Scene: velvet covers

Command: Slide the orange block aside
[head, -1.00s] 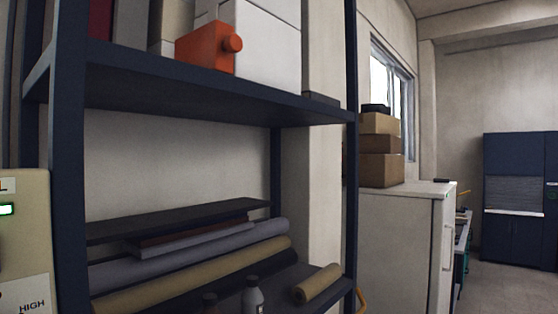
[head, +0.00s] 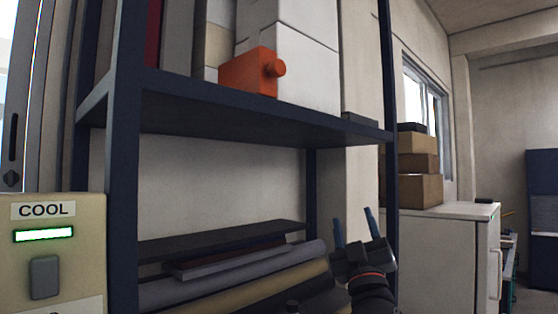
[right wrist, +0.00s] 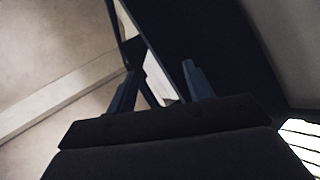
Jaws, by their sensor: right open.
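The orange block (head: 249,75) has a round knob on its right side. It sits on the upper shelf (head: 255,120) near the front edge, in front of white boxes. My right gripper (head: 353,228) is open and empty, fingers pointing up, below the upper shelf and to the right of the block, well apart from it. In the right wrist view its two fingers (right wrist: 158,85) stand apart with nothing between them. The orange block is not visible there. My left gripper is not in view.
White boxes (head: 300,60) stand behind the block. A dark rack post (head: 388,100) rises to the right. Fabric rolls (head: 250,270) lie on the lower shelf. A beige panel marked COOL (head: 80,265) stands at left. A white cabinet (head: 445,255) bears cardboard boxes (head: 417,165).

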